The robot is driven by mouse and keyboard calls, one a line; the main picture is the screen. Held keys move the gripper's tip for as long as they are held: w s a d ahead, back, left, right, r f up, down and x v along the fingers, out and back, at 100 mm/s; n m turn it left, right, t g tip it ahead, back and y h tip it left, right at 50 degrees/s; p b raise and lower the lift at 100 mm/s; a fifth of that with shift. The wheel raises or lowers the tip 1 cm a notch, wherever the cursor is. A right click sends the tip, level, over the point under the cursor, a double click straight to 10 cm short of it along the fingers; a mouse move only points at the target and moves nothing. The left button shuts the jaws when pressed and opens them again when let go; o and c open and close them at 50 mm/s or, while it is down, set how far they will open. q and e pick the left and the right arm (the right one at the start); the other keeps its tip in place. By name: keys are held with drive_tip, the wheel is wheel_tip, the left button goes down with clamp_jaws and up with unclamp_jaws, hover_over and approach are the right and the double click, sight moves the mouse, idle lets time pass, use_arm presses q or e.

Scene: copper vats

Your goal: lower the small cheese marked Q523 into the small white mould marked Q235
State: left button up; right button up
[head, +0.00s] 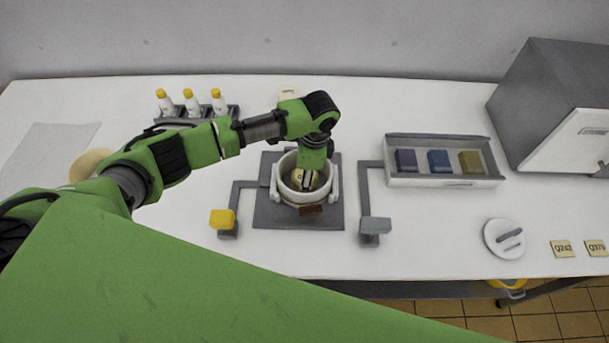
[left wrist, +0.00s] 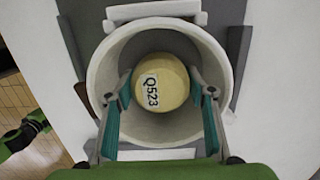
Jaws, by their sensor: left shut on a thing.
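The small cheese marked Q523 (left wrist: 160,84) is pale yellow and round, with its label facing up in the left wrist view. My left gripper (left wrist: 160,92) is shut on it, one teal-padded finger on each side. The cheese is within the round opening of the small white mould (left wrist: 98,75), with a gap around it; I cannot tell whether it touches the bottom. In the head view the mould (head: 288,194) stands on a dark plate, and my left gripper (head: 307,181) points down into it. No Q235 mark is readable.
Posts with a yellow pad (head: 222,217) and a grey pad (head: 375,225) flank the dark plate (head: 328,218). A tray of coloured blocks (head: 445,182), a white lid (head: 504,238) and a grey box (head: 555,105) are at right. Bottles (head: 190,103) stand behind my left arm.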

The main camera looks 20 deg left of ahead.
use_arm(q)
drive_tip(key=o, duration=1.4)
drive_tip(key=r, duration=0.4)
drive_tip(key=d+r, duration=0.1)
drive_tip(key=r, duration=0.7)
drive_tip(key=shift+w+d, duration=0.2)
drive_tip(key=shift+d, duration=0.05)
